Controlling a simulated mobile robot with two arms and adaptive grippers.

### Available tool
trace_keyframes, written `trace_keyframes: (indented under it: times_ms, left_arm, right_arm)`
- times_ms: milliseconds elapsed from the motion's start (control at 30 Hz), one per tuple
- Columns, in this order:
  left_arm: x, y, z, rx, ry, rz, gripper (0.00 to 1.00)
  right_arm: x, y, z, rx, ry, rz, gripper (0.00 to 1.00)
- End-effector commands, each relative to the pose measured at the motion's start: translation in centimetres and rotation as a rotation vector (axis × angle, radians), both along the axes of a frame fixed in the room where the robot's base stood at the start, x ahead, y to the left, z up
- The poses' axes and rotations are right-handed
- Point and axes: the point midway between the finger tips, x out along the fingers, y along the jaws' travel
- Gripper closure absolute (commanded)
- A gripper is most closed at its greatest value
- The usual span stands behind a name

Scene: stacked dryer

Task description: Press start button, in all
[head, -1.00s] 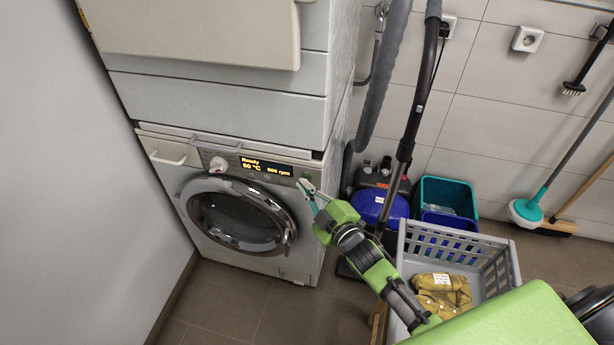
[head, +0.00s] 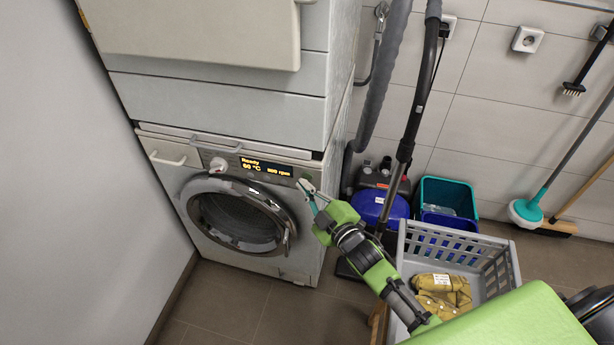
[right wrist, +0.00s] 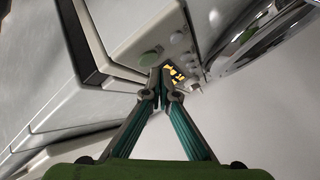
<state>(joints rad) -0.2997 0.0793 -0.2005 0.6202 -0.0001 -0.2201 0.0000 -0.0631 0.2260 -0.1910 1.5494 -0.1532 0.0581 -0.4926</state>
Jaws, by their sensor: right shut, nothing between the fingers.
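The washing machine (head: 165,185) stands at the left under a stacked upper unit. Its lit display (head: 252,166) reads "Ready 60 °C", with an rpm figure beside it. My right gripper (head: 305,188) is shut and empty at the right end of the control panel. In the right wrist view its closed fingertips (right wrist: 160,88) are just below a round green button (right wrist: 150,58) on the panel. A small gap or light contact cannot be told. A second, smaller round button (right wrist: 177,38) is beside it. My left gripper is not in view.
The round washer door (head: 240,218) is below the panel. A grey laundry basket (head: 490,262) with a yellowish cloth (head: 443,290) stands at the right. A vacuum cleaner (head: 375,205) and a teal bucket (head: 447,192) are by the wall. Floor is clear in front of the washer.

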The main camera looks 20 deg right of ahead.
Motion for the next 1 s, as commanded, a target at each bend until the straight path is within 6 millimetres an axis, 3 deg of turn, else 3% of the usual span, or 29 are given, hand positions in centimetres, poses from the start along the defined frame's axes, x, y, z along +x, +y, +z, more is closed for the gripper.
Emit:
trace_keyframes:
  times_ms: [1000]
  left_arm:
    - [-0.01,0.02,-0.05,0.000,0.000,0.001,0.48]
  right_arm:
    - [0.90,-0.60,0.03,0.000,0.000,0.000,1.00]
